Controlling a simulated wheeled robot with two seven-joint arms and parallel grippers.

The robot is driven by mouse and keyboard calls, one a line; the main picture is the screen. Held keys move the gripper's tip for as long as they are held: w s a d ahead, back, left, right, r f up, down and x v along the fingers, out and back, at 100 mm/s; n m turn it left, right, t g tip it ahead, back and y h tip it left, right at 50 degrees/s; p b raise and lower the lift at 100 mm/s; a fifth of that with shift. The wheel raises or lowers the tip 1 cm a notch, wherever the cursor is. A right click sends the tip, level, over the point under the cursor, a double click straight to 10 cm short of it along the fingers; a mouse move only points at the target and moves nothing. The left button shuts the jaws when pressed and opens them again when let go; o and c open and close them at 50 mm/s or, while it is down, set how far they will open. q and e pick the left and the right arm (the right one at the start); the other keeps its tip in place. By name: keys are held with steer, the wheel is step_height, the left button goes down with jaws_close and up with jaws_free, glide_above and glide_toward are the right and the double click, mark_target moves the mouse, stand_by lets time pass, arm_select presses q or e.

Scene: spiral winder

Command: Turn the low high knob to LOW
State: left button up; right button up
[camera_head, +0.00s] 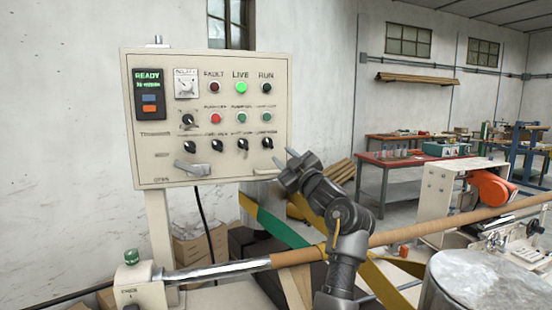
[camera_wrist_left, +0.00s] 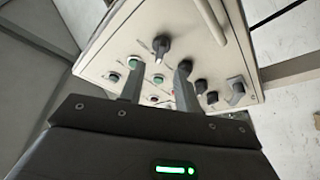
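The beige control panel (camera_head: 220,100) carries a bottom row of black knobs. The rightmost knob (camera_head: 267,142) is nearest my left gripper (camera_head: 287,168), which is in front of the panel's lower right corner. The labels are too small to tell which knob is LOW/HIGH or where it points. In the left wrist view that nearest knob (camera_wrist_left: 161,45) shows beyond and between the two fingertips of the left gripper (camera_wrist_left: 158,80). The fingers are apart and hold nothing; the knob looks clear of them. One finger partly covers the neighbouring knob. My right gripper is out of view.
Lit green LIVE lamp (camera_head: 241,87), red button (camera_head: 215,118) and green buttons sit above the knobs. A lever handle (camera_head: 192,168) sticks out at the panel's lower left. A long brown tube (camera_head: 400,234) on a shaft runs below the panel.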

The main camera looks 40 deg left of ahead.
arm_select(q)
steer(key=b+v, duration=0.1)
steer(key=v, duration=0.2)
steer(key=shift+s+d+f, duration=0.15)
steer(key=shift+d, duration=0.15)
